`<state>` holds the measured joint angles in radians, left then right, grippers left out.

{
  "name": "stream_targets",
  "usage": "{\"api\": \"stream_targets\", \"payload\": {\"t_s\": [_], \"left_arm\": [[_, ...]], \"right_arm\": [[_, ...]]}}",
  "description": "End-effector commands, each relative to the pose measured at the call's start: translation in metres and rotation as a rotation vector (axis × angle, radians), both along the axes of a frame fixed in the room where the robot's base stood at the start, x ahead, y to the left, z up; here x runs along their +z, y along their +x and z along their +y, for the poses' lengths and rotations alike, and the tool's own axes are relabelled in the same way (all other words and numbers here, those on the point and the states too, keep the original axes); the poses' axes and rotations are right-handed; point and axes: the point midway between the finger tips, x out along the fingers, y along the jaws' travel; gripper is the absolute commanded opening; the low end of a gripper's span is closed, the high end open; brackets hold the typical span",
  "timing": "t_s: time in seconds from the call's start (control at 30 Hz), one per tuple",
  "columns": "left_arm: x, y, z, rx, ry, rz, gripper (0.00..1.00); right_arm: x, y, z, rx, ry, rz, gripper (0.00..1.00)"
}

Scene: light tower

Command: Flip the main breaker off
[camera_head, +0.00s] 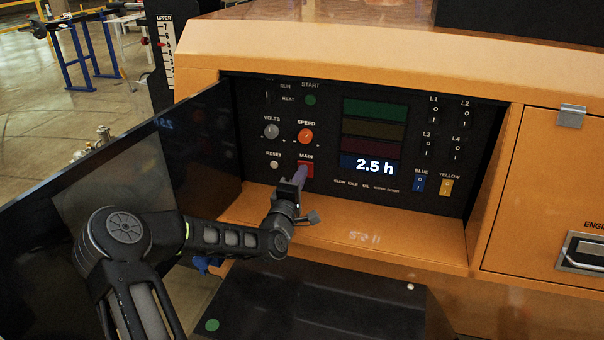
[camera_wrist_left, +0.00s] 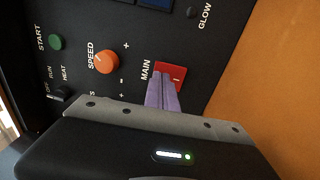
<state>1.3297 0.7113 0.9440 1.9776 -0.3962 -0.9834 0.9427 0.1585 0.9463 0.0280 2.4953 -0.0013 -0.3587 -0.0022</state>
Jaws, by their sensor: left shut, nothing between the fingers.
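The main breaker is a red switch (camera_head: 306,170) labelled MAIN on the black control panel (camera_head: 330,120), below the orange SPEED knob. In the left wrist view the red switch (camera_wrist_left: 172,74) sits just beyond my fingertips. My left gripper (camera_head: 301,174) is shut and empty, its purple fingers pointing at the switch. In the left wrist view the fingertips (camera_wrist_left: 161,80) overlap the switch's lower edge. I cannot tell whether they touch it. The fingers hide part of the switch. My right gripper is not in view.
An open black door (camera_head: 150,150) stands left of the panel recess. An orange ledge (camera_head: 390,235) runs below the panel. The SPEED knob (camera_head: 306,136), RESET button (camera_head: 274,164) and VOLTS knob (camera_head: 271,131) are close by. A display (camera_head: 368,166) reads 2.5 h.

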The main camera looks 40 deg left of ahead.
Motion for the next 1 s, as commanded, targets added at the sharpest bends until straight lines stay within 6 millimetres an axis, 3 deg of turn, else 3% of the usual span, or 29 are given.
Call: {"api": "stream_targets", "payload": {"t_s": [0.47, 0.67, 0.7, 1.0], "left_arm": [[0.002, 0.007, 0.002, 0.000, -0.001, 0.003, 0.00], [0.015, 0.015, 0.004, -0.002, -0.025, 0.081, 0.00], [0.004, 0.014, 0.005, 0.000, -0.026, 0.078, 0.00], [0.006, 0.015, 0.005, 0.001, -0.023, 0.070, 0.00]], "right_arm": [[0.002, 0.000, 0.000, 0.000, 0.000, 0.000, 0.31], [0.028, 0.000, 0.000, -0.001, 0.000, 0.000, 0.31], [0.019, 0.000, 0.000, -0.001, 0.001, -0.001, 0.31], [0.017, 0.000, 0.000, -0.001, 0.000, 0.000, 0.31]]}}
